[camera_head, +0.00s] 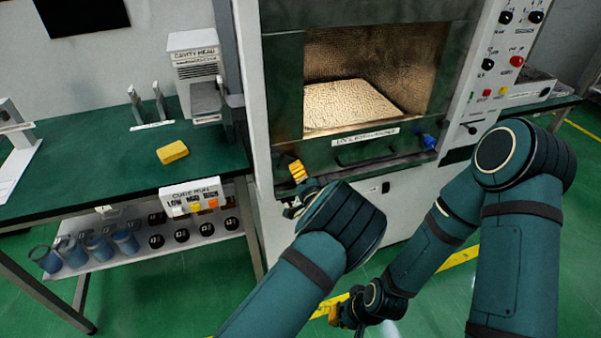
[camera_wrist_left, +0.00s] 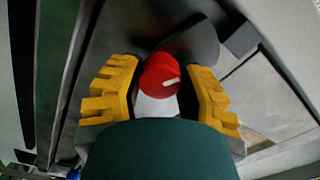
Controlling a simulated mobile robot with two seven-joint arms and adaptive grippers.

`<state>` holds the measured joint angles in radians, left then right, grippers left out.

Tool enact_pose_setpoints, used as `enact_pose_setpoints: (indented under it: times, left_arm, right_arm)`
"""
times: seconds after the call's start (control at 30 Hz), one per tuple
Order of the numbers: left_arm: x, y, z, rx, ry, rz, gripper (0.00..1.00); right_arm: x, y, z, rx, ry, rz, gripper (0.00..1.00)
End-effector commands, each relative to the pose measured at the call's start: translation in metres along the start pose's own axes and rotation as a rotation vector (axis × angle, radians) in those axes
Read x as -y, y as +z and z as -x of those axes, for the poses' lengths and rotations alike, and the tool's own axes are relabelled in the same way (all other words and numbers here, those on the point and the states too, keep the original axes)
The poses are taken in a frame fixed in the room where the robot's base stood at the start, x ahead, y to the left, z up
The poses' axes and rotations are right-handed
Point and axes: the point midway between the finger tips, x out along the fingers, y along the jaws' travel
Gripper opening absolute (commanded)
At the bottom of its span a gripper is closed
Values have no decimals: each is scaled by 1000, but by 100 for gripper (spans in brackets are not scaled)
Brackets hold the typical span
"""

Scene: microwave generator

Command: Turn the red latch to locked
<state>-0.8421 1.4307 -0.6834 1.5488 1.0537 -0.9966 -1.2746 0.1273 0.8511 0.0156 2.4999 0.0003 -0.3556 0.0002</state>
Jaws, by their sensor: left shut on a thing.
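The red latch (camera_wrist_left: 160,75) is a round red knob with a short white mark pointing to the right in the left wrist view. It sits between the yellow fingers of my left gripper (camera_wrist_left: 160,92), which is shut on it. In the head view my left gripper (camera_head: 297,176) is at the lower left of the oven front, and the latch is hidden there behind the hand. My right gripper (camera_head: 338,312) hangs low above the floor, away from the oven, with its fingers mostly hidden.
The oven cavity (camera_head: 350,105) stands open with a blue knob (camera_head: 429,140) at its lower right. A control panel (camera_head: 490,75) is on the right.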

Motion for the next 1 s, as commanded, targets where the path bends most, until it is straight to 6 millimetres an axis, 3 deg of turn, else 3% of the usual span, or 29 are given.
enact_pose_setpoints:
  times: [0.23,0.27,0.3,0.33,0.73,1.0]
  left_arm:
    - [2,-2,-1,-3,-3,2,1]
    - [1,-2,-1,-3,-3,2,49]
    - [1,-2,-1,-3,-3,2,63]
    - [1,-1,-1,-3,-2,2,71]
    - [0,-1,5,-1,0,0,71]
    - [0,-2,51,-4,1,0,71]
  right_arm:
    - [0,0,0,0,0,0,0]
    - [0,0,0,0,0,0,0]
    - [0,0,0,0,0,0,0]
    - [0,0,0,0,0,0,0]
    - [0,0,0,0,0,0,0]
    - [0,0,0,0,0,0,0]
